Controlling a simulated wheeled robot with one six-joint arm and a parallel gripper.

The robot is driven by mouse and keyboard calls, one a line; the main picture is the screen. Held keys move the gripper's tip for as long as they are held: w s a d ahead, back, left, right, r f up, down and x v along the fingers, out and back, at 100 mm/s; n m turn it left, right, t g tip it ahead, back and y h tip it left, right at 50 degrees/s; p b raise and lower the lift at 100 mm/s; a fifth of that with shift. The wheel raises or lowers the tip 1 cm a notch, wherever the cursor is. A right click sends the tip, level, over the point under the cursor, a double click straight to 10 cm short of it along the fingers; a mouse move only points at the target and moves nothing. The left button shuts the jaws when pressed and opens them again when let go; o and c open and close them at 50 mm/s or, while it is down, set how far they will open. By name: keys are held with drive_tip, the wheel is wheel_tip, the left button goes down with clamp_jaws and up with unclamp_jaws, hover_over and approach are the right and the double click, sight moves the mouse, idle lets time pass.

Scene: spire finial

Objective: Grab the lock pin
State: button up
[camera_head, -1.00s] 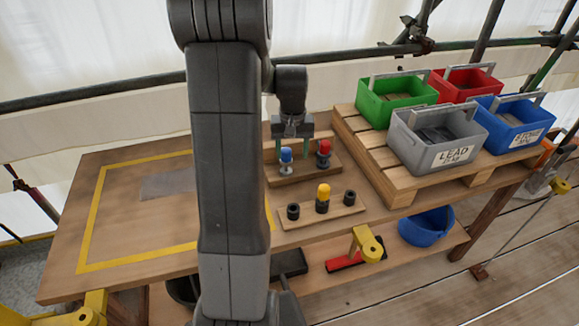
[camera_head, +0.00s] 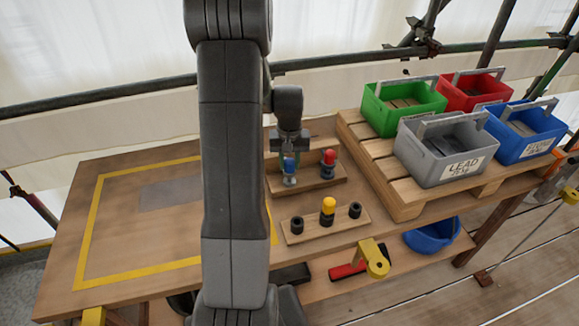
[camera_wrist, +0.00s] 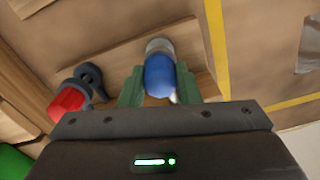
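A blue-capped pin (camera_head: 289,165) stands in a wooden block on the workbench, and its rounded blue cap (camera_wrist: 159,76) shows in the wrist view. My gripper (camera_head: 289,152) points down over it. In the wrist view the green fingers of my gripper (camera_wrist: 160,91) stand on either side of the blue cap, with a gap visible on the left; contact on the right is unclear. A red-capped piece (camera_head: 328,162) stands to the right in the same block; it also shows in the wrist view (camera_wrist: 68,102). No label shows which piece is the lock pin.
A wooden strip (camera_head: 309,231) in front holds a yellow-capped piece (camera_head: 327,207) between two black sockets. A pallet (camera_head: 385,172) at right bears green, red, grey and blue bins. A yellow-taped rectangle (camera_head: 88,235) with a grey patch lies at left.

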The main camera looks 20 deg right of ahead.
drive_tip(key=c, duration=0.3)
drive_tip(key=shift+r, duration=0.15)
